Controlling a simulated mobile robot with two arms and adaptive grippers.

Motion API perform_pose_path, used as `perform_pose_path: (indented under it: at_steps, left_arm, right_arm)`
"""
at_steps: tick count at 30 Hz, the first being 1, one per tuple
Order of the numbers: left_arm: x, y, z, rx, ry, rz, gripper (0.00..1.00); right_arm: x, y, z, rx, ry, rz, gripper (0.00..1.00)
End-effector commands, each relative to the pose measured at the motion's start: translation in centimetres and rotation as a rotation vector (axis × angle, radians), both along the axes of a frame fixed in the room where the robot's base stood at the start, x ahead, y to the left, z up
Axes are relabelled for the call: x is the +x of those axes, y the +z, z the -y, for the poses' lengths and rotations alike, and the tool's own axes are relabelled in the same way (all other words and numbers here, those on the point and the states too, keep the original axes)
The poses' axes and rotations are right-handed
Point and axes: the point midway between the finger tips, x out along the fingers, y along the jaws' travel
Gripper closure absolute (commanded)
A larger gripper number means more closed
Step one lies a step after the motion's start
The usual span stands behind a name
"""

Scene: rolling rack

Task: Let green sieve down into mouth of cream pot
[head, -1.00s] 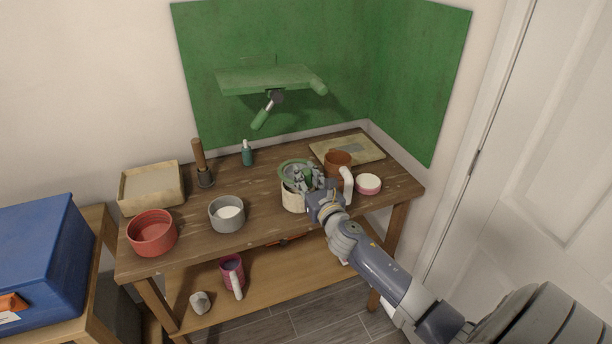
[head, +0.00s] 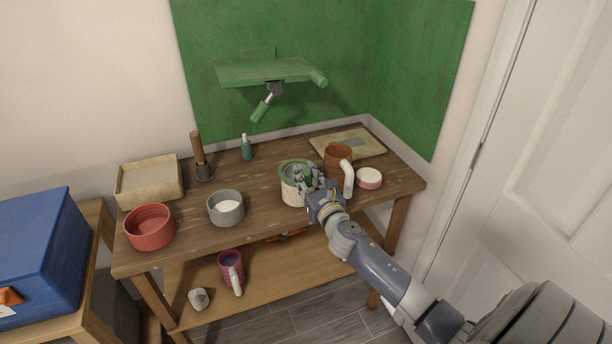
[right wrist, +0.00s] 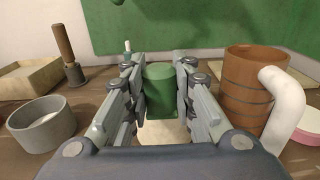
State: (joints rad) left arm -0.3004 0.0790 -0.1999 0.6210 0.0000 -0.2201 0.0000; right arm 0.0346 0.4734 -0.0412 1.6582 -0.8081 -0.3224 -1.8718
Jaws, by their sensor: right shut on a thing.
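The green sieve (head: 284,171) is at the mouth of the cream pot (head: 291,195), near the middle of the bench top. Its ring looks level and lies over the pot's rim; whether it rests on the rim is hard to tell. My right gripper (head: 306,178) is shut on the sieve, reaching in from the front right. In the right wrist view, the green part of the sieve (right wrist: 160,90) stands between the fingers (right wrist: 158,62), with a cream surface below it. The fingers hide part of the pot's mouth. My left gripper is not in view.
A brown mug (head: 338,158) with a white handle stands close right of the pot, with a pink-and-white tin (head: 369,178) beyond. A grey bowl (head: 225,211) and a red bowl (head: 150,228) stand left. A green shelf (head: 265,73) hangs above the back. Bench room is clear left of the pot.

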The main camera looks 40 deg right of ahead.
Motion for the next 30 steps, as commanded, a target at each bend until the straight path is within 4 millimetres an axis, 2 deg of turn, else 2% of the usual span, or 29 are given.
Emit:
perform_pose_path:
  at_steps: [18,28,29,30]
  left_arm:
    - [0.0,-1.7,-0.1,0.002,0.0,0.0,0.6]
    - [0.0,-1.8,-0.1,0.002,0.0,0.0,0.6]
    - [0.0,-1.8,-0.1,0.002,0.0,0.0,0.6]
    - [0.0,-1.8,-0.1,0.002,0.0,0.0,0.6]
  right_arm:
    - [0.0,-2.0,0.0,0.0,0.0,0.0,1.0]
    - [0.0,-2.1,0.0,0.0,0.0,-0.001,1.0]
    - [0.0,-2.1,0.0,0.0,0.0,-0.001,0.69]
    - [0.0,-2.1,0.0,0.0,0.0,-0.001,0.6]
